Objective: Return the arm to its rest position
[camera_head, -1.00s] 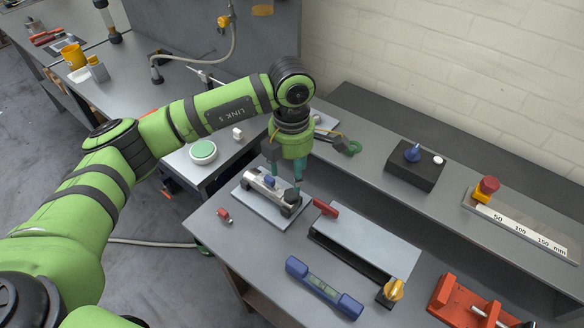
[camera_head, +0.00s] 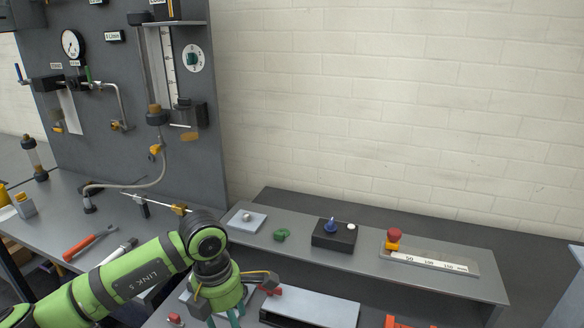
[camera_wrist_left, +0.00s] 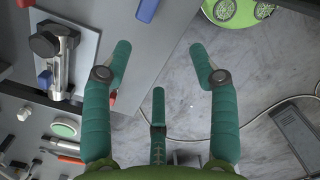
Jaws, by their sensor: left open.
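My left arm comes in from the lower left of the head view. Its left gripper (camera_head: 226,320) hangs at the bottom edge, with teal fingers partly cut off. In the left wrist view the same gripper (camera_wrist_left: 160,62) has its teal fingers spread apart, with nothing between them. Below it are the bench edge and the grey floor. A metal cylinder assembly (camera_wrist_left: 62,65) lies on a pale plate at the upper left, beside and apart from the fingers. My right gripper is in neither view.
A black box with a blue knob (camera_head: 333,236), a green ring (camera_head: 281,235) and a red-topped scale block (camera_head: 394,238) stand on the rear shelf. A gauge panel (camera_head: 110,90) rises at the left. A red-handled tool (camera_head: 88,245) lies on the left bench.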

